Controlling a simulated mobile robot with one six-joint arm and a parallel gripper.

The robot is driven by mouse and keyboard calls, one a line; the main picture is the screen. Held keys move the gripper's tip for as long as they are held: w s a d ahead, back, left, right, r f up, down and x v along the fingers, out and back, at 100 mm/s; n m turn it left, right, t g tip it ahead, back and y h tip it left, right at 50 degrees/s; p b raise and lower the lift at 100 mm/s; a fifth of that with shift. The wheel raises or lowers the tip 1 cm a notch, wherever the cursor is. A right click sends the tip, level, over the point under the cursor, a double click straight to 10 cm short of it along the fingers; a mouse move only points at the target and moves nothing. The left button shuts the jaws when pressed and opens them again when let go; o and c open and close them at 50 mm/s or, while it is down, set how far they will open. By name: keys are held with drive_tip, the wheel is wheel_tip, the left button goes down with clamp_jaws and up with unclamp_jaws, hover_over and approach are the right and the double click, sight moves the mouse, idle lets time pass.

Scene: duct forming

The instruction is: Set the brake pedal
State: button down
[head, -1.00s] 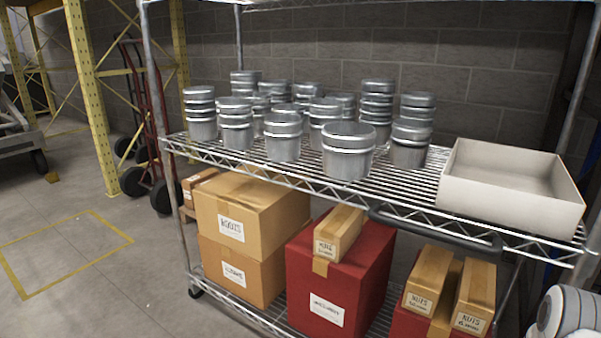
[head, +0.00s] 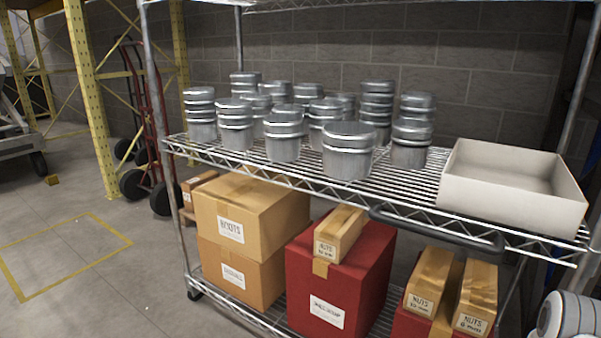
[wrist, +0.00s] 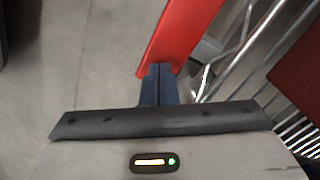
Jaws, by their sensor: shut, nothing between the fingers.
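In the wrist view my gripper (wrist: 158,84) has its dark fingers together, with nothing between them. A smooth red bar (wrist: 183,32) runs from just beyond the fingertips to the top of the view. It may be the brake pedal, but I cannot tell for sure. The fingertips overlap its near end in the picture; whether they touch it is unclear. In the head view neither my gripper nor the red bar shows. A dark caster (head: 195,293) stands under the front left post of the wire cart (head: 290,178); no pedal can be made out on it.
The cart's upper shelf holds several metal tins (head: 348,152) and an open white box (head: 512,188). Cardboard cartons (head: 255,210) and red boxes (head: 335,270) fill the lower shelf. A hand truck (head: 150,130) stands behind left. Floor (head: 110,290) left of the cart is clear.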

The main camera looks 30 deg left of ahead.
drive_tip(key=shift+r, duration=0.1)
wheel_tip(320, 180, up, 7)
drive_tip(key=p, duration=0.4)
drive_tip(key=shift+p, duration=0.4)
drive_tip(key=shift+s, duration=0.1)
idle(0.3)
